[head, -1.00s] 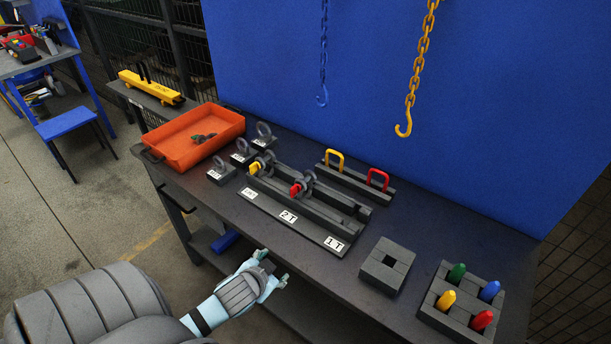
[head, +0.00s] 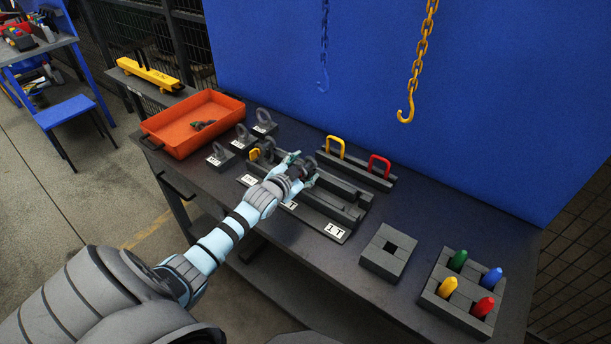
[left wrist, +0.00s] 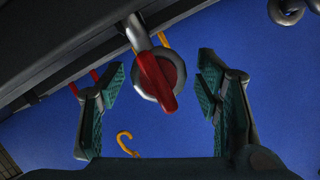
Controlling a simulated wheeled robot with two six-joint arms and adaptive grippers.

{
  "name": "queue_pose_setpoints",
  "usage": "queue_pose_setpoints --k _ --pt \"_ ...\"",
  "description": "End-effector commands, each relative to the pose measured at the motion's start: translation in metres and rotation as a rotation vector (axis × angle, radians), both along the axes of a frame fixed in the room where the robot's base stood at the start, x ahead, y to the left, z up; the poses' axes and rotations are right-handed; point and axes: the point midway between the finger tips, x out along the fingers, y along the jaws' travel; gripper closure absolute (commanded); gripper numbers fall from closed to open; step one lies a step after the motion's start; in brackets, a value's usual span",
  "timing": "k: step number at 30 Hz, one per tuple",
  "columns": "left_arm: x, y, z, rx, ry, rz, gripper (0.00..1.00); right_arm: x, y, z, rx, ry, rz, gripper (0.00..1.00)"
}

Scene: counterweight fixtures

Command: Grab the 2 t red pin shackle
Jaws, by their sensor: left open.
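The red pin shackle (left wrist: 158,82) shows in the left wrist view, its red pin head and handle facing the camera, between my open fingers and not visibly touched by them. In the head view my left gripper (head: 302,168) is over the middle of the dark slotted rack (head: 345,207), by the 2 T label, which is partly covered. The gripper hides the red pin there; a bit of grey shackle shows just beyond it. My left gripper also shows in the left wrist view (left wrist: 160,77), open and empty. My right gripper is not in view.
A yellow-pin shackle (head: 254,154) sits close left on the rack. Behind stands a rail with yellow (head: 335,147) and red (head: 379,167) loops. An orange tray (head: 165,143) and several small ringed weights (head: 220,157) are left. A yellow chain hook (head: 406,110) hangs behind.

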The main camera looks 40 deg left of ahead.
Motion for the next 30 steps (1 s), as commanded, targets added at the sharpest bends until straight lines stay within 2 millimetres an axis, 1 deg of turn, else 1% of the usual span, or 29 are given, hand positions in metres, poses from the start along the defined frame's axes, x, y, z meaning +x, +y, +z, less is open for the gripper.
queue_pose_setpoints --k 1,3,9,20,28,30 --pt "0.0082 0.0017 -0.0072 -0.002 -0.001 0.002 0.42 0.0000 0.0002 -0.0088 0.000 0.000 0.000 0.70" --pt "0.0145 0.0031 -0.0093 -0.002 0.001 0.001 0.42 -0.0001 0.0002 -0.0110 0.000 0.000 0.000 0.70" --pt "0.0155 0.0032 -0.0076 0.001 0.001 -0.001 0.42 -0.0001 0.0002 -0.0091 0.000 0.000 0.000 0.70" --pt "0.0152 0.0033 -0.0074 0.001 0.001 -0.001 1.00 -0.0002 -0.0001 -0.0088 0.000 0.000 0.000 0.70" --pt "0.0155 0.0033 -0.0057 0.001 -0.001 -0.001 1.00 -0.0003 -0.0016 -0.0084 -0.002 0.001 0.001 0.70" --pt "0.0157 0.0032 -0.0022 0.001 -0.002 -0.001 1.00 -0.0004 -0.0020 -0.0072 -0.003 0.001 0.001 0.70"
